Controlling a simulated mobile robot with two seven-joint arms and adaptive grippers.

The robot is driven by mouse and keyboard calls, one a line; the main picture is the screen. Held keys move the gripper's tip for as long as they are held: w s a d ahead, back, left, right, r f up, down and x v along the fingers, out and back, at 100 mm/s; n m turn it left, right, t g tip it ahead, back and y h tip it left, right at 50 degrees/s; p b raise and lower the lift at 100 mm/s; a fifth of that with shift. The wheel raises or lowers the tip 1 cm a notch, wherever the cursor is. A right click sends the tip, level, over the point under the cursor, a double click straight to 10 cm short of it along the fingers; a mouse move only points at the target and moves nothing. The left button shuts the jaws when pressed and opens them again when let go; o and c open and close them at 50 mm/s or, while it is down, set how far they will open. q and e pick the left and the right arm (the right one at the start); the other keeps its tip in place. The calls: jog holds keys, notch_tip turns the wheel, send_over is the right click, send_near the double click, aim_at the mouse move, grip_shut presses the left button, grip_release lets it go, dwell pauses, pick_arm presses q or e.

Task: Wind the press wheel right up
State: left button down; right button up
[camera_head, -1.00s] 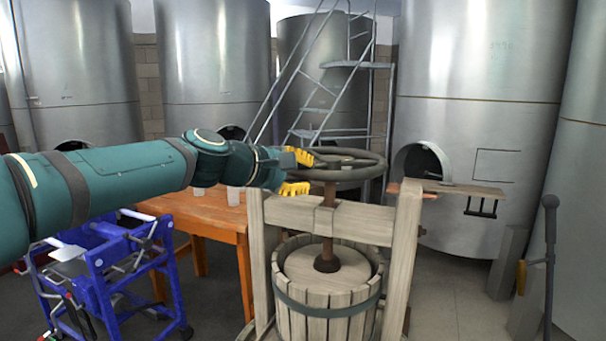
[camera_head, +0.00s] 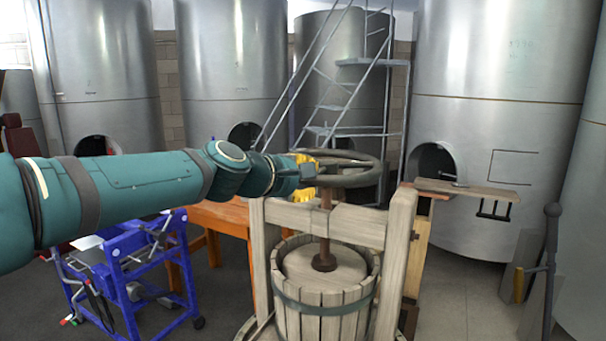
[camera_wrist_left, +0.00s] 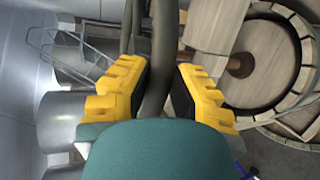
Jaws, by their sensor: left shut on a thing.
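The press wheel (camera_head: 352,179) is a dark ring lying flat on top of a rusty upright screw (camera_head: 325,222). The screw passes through the wooden crossbeam (camera_head: 352,224) of the press and ends at a round wooden plate (camera_head: 312,268) in the slatted basket (camera_head: 326,320). My left gripper (camera_head: 309,170) is at the left side of the wheel. In the left wrist view its yellow fingers (camera_wrist_left: 162,88) are on both sides of the dark rim (camera_wrist_left: 164,45), shut on it. My right gripper is not in view.
A blue cart (camera_head: 125,270) stands at the left, under my arm. An orange wooden table (camera_head: 217,216) is behind the press. Big steel tanks (camera_head: 495,110) and a metal ladder (camera_head: 335,100) stand at the back.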

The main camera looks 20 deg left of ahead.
pick_arm(q)
jog(key=shift+d, duration=0.1)
jog(key=c, duration=0.8)
grip_release()
jog(key=shift+s+r, duration=0.1)
jog(key=shift+s, duration=0.1)
jog(key=v, duration=1.1)
jog(key=shift+s, duration=0.25)
jog(key=shift+r, duration=0.15)
